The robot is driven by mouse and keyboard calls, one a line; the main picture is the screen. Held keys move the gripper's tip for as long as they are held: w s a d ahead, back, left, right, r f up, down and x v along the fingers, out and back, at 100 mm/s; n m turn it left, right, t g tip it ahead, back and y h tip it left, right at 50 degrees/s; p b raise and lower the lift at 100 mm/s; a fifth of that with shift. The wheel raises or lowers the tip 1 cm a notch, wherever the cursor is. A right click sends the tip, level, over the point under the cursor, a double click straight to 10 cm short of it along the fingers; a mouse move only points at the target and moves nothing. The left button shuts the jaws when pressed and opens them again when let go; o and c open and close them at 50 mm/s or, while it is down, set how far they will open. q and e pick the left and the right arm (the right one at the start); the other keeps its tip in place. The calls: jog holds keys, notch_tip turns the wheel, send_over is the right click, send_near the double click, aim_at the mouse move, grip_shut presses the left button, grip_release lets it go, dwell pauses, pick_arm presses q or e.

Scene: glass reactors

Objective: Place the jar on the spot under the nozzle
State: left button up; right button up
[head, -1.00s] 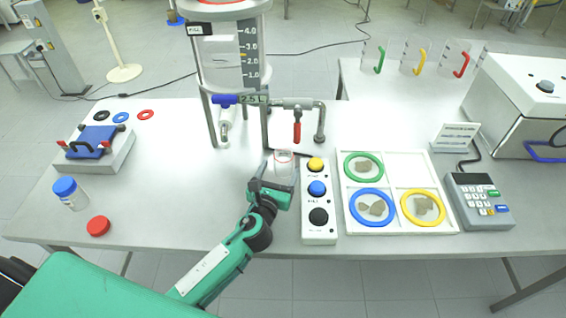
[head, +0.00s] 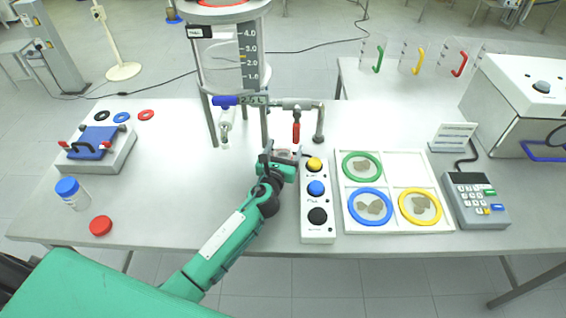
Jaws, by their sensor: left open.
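A small clear jar (head: 284,154) stands on the table below the reactor's piping, left of the button box. It is mostly hidden by my left gripper (head: 281,158). The gripper is open, with its fingers at the jar; I cannot tell whether they touch it. Above and behind is the glass reactor (head: 222,62) with a scale. One outlet with a blue handle (head: 226,101) points down on the left. A pipe with a red handle (head: 296,131) runs right and bends down at its end (head: 319,136). The spot is not clearly visible. My right gripper is out of view.
A button box (head: 317,229) stands close right of my left gripper. A white tray (head: 405,164) with coloured rings is further right, then a keypad device (head: 475,200). The left-middle table is clear.

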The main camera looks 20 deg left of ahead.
pick_arm(q)
jog(key=c, duration=1.2)
